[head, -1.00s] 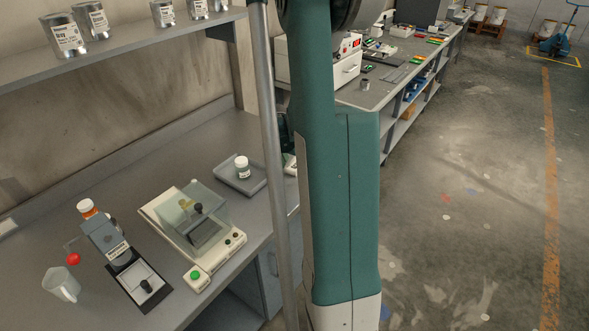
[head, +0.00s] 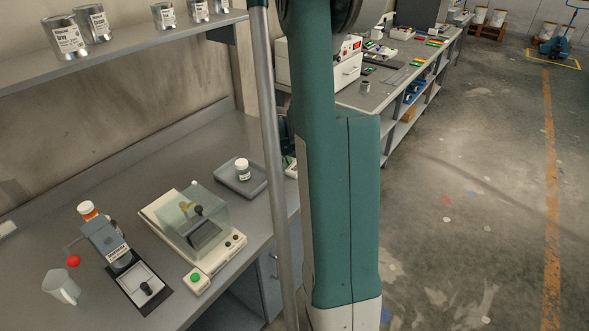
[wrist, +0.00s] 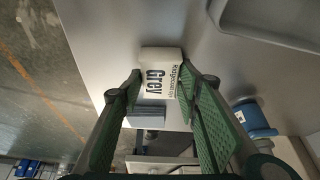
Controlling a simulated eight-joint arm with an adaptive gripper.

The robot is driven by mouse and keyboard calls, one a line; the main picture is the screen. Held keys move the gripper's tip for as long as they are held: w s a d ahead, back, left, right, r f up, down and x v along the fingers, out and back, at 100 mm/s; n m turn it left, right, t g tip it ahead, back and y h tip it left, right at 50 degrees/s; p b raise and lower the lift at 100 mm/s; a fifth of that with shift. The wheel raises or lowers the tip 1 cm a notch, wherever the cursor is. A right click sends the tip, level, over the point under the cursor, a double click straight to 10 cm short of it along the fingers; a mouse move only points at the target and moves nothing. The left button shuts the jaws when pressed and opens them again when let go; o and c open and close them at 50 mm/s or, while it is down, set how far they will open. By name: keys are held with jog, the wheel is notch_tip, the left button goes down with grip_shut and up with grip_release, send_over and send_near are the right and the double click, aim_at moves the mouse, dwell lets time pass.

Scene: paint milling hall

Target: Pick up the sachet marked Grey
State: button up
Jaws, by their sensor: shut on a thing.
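The sachet marked Grey (wrist: 158,78) is a small white packet with dark print, seen in the wrist view. My gripper (wrist: 160,86) has its two green-padded fingers on either side of the sachet and is shut on it. The lettering faces the camera, turned sideways. The grey bench top lies beyond it; I cannot tell whether the sachet touches it. In the head view my arm hides the gripper and the sachet.
A grey tray (head: 229,184) holds a white-lidded jar (head: 242,168). A blue object (wrist: 255,117) is close right of my fingers.

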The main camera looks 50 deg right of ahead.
jog(key=shift+r, duration=0.1)
notch_tip(320, 180, up, 10)
jog(key=p, duration=0.2)
dwell(0.4)
